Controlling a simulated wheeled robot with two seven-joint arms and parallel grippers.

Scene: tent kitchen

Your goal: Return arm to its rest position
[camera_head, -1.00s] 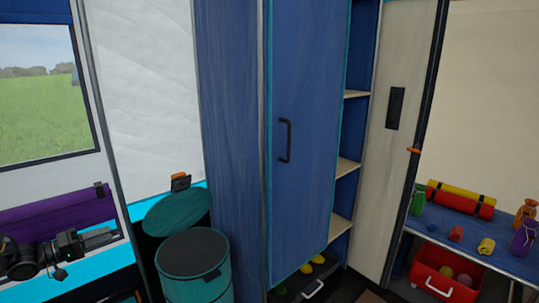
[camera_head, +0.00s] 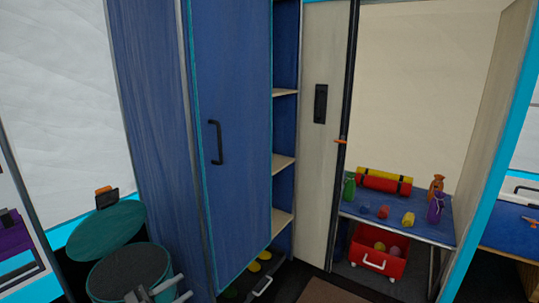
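My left gripper (camera_head: 185,285) shows at the bottom edge, in front of the round teal bin (camera_head: 128,268). Its two pale grey fingers point right and a little up, with a gap between them, so it looks open. I see nothing between the fingers. The rest of the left arm is mostly cut off by the lower edge. My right arm and gripper are not in view.
A tall blue cabinet (camera_head: 233,140) with a black handle and open side shelves (camera_head: 285,160) stands mid-view. A blue table (camera_head: 420,226) at right holds bottles and rolls, with a red crate (camera_head: 378,262) below.

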